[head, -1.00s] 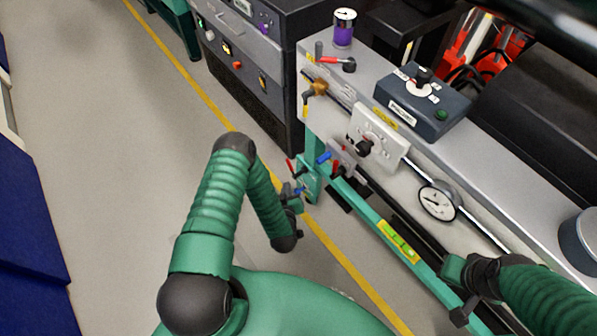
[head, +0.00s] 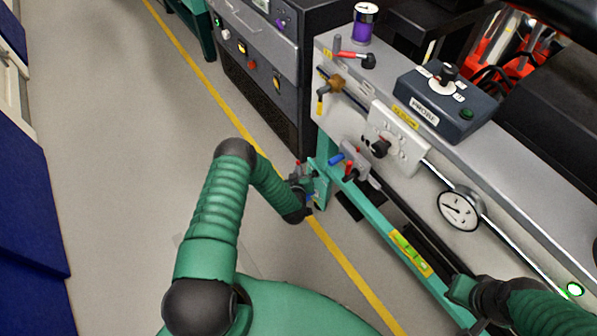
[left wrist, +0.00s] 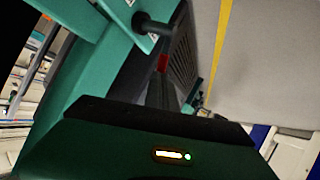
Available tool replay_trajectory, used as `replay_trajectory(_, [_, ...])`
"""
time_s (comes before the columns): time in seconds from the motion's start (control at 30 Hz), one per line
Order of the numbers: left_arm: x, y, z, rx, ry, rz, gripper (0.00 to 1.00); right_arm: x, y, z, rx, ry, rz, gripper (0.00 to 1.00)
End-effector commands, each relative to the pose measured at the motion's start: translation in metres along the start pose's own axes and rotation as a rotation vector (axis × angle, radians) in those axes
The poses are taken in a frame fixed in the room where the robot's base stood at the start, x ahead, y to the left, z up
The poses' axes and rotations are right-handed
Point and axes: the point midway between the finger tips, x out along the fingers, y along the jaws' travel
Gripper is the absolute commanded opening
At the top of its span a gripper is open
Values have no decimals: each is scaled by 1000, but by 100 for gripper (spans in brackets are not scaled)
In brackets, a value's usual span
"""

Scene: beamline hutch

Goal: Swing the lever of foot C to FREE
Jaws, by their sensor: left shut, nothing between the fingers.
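My left gripper (head: 301,183) is shut and empty, low beside the green frame's end post (head: 322,182). It covers part of the fittings there. In the left wrist view my shut fingers (left wrist: 164,88) point at a small red tip (left wrist: 162,62), perhaps a lever end; contact cannot be told. A dark round knob (left wrist: 152,24) sticks out of the green post nearby. A blue handle (head: 336,159) and a red-tipped lever (head: 350,176) show right of the post. No foot letter or FREE mark is readable. My right gripper (head: 463,293) is at lower right, fingers unclear.
The grey bench (head: 480,160) carries a dark control box (head: 440,100), a purple-bodied gauge (head: 364,24) and a red-handled lever (head: 354,57). A round dial (head: 460,210) is on its side. A dark cabinet (head: 265,75) stands behind. The floor at left is clear.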

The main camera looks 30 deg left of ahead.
Motion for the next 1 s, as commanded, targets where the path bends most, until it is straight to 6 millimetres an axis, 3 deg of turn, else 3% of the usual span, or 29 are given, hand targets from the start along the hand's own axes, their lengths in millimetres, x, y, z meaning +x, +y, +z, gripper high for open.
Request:
replay_trajectory(0.27, [7,-4,-8,-61,-91,0,0,-12,0,-3,0,0,0,0])
replay_trajectory(0.4, [16,-10,-5,-71,-109,0,0,-8,0,-2,0,0,0,0])
replay_trajectory(1.0, [4,-3,0,-71,-109,1,0,-16,0,-4,0,0,0,0])
